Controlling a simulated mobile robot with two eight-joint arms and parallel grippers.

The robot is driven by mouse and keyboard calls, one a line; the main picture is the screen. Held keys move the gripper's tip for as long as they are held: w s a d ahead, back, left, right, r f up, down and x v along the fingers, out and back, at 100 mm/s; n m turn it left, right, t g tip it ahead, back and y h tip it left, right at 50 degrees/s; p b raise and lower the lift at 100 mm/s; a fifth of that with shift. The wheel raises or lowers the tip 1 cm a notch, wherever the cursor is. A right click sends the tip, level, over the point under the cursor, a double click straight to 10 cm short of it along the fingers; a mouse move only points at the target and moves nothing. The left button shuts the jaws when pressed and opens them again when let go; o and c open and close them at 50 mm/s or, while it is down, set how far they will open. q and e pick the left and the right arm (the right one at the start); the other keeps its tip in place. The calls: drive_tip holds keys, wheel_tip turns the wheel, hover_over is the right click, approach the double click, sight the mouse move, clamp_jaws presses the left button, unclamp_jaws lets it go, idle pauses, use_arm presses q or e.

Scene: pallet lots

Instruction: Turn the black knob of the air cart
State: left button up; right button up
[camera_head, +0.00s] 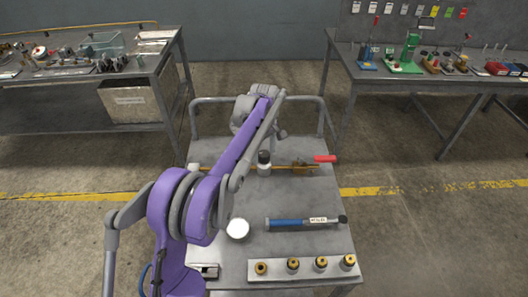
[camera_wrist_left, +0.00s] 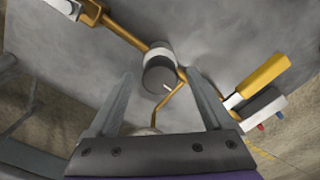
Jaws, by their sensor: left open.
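The black knob (camera_head: 264,157) sits on a white collar on the brass pipe of the grey cart (camera_head: 215,150). In the left wrist view the knob (camera_wrist_left: 160,76) is a dark cylinder with a short white mark on its face, in front of a white band (camera_wrist_left: 158,53). My left gripper (camera_wrist_left: 158,80) is open, its fingers pointing at the knob, one on each side of it in that view. I cannot tell how much gap is left in depth. In the head view my left arm reaches over the cart and its fingertips are hard to make out. My right gripper is not in view.
A brass valve (camera_head: 303,168) with a red handle (camera_head: 325,158) is right of the knob. A blue tool (camera_head: 290,223), a white round cap (camera_head: 238,229) and a strip with several brass fittings (camera_head: 275,275) lie nearer. Laden benches stand behind left and right.

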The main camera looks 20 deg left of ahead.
sight(264, 155)
use_arm(q)
wheel_tip(264, 155, up, 11)
drive_tip(key=p, duration=0.1)
idle(0.3)
idle(0.4)
drive_tip(key=s+d+r+m+t, duration=0.2)
drive_tip(key=s+d+m, duration=0.2)
drive_tip(key=s, duration=0.5)
drive_tip(key=s+d+f+m+t, duration=0.1)
drive_tip(key=s+f+m, duration=0.3)
drive_tip(key=s, duration=0.7)
drive_tip(key=s+d+f+m+t+p, duration=0.1)
drive_tip(key=s+d+f+m+t, duration=0.1)
drive_tip(key=s+d+f+m, duration=0.2)
drive_tip(key=s+f+m, duration=0.1)
drive_tip(key=s+f, duration=0.2)
drive_tip(key=s, duration=0.5)
drive_tip(key=shift+s+d+m+p, duration=0.15)
drive_tip(key=shift+d+m+p, duration=0.05)
drive_tip(key=shift+m+p, duration=0.1)
drive_tip(key=shift+r, duration=0.1)
idle(2.6)
